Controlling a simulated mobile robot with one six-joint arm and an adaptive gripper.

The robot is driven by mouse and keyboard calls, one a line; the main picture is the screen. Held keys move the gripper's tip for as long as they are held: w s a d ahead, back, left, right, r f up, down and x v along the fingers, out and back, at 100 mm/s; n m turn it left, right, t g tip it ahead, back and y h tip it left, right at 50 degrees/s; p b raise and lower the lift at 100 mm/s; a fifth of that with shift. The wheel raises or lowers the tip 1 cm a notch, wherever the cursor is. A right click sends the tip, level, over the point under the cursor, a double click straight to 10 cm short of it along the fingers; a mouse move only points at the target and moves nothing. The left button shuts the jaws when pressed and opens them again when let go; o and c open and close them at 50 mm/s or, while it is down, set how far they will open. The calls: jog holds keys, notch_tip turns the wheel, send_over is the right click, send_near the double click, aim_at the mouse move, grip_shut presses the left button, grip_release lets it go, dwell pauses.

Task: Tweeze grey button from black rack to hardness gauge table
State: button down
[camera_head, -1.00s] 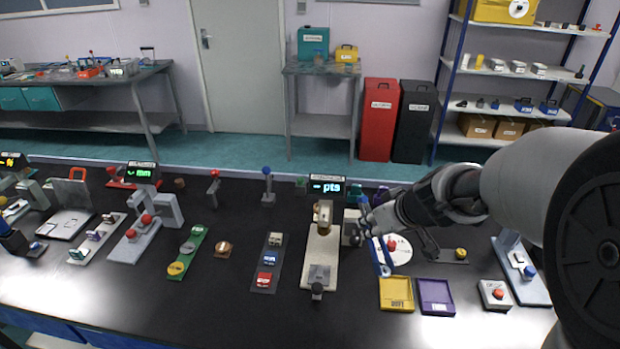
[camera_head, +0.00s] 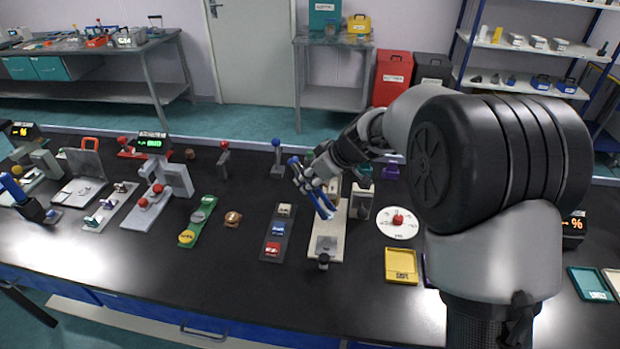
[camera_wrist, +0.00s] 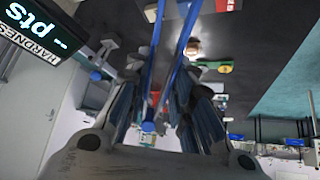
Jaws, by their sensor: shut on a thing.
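My gripper (camera_head: 312,184) is shut on blue tweezers (camera_head: 323,204), holding them tilted above the hardness gauge. Their two blue arms also show in the wrist view (camera_wrist: 181,62), with nothing seen between the tips. The black rack (camera_head: 269,246) lies left of the gripper; a pale grey button (camera_head: 285,210) sits at its far end, with blue and red ones nearer. The hardness gauge has a long beige base (camera_head: 330,226) with a grey table (camera_head: 326,244) at its near part. My arm hides its upper part; its "HARDNESS pts" display (camera_wrist: 32,38) shows in the wrist view.
Left of the black rack are a small brown piece (camera_head: 233,218) and a green strip (camera_head: 200,222). Right of the gauge are a white disc with a red knob (camera_head: 398,229) and a yellow tray (camera_head: 401,265). The table's front strip is clear.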

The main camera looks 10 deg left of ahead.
jog(key=shift+f, duration=0.1)
notch_tip(320, 180, down, 9)
jog(key=b, duration=0.3)
jog(key=shift+b, duration=0.35)
jog(key=c, duration=1.9)
grip_release()
notch_tip(320, 180, up, 10)
jog(key=p, duration=0.4)
jog(key=shift+p, duration=0.3)
